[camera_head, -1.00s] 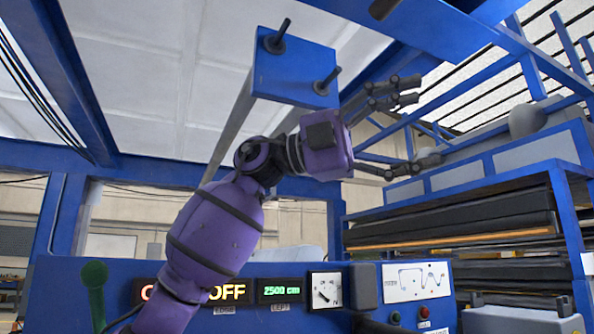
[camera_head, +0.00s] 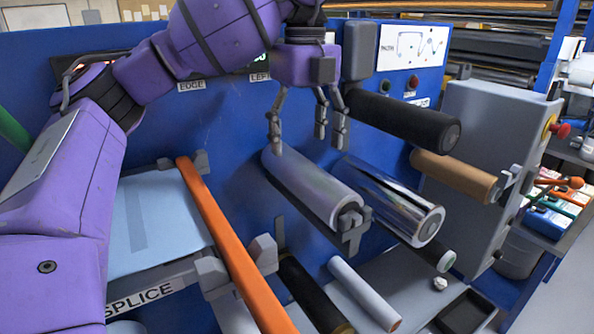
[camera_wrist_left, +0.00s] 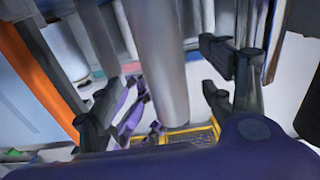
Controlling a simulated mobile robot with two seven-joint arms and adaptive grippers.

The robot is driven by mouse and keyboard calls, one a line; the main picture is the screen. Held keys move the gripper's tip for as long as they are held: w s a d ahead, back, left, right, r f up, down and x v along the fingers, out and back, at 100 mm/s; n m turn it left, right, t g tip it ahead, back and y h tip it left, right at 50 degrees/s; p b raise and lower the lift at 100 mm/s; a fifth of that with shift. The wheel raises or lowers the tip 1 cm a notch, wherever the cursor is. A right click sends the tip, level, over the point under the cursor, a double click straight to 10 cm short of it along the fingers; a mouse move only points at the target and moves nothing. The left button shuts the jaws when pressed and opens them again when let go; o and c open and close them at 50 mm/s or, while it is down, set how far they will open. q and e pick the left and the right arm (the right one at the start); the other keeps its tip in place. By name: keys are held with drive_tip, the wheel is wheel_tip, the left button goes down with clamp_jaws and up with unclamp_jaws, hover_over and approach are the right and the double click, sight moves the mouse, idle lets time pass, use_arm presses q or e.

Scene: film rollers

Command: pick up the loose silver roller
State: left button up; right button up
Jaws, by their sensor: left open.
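A matte silver roller (camera_head: 312,188) lies sloping in the middle of the head view, its near end at a grey forked bracket (camera_head: 352,228). I take it for the loose one, but cannot tell for sure. A shinier chrome roller (camera_head: 388,198) lies just right of it. My left gripper (camera_head: 306,142) is open, fingers pointing down over the far part of the matte roller. Whether they touch it is unclear. In the left wrist view, a silver roller (camera_wrist_left: 160,65) runs between the spread fingers of my left gripper (camera_wrist_left: 165,112). My right gripper is not in view.
An orange bar (camera_head: 225,240) crosses left of the silver roller. A white roller (camera_head: 363,292) lies below. A blue panel (camera_head: 225,125) stands behind.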

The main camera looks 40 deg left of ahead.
sight(306, 163)
use_arm(q)
drive_tip(key=f, duration=0.1)
drive_tip(key=f+b, duration=0.1)
drive_tip(key=shift+s+d+f, duration=0.25)
drive_tip(key=shift+d+f, duration=0.05)
drive_tip(key=shift+f, duration=0.05)
drive_tip(key=shift+w+f, duration=0.2)
drive_tip(key=shift+f, duration=2.15)
drive_tip(key=shift+c, duration=0.5)
drive_tip(key=c, duration=1.7)
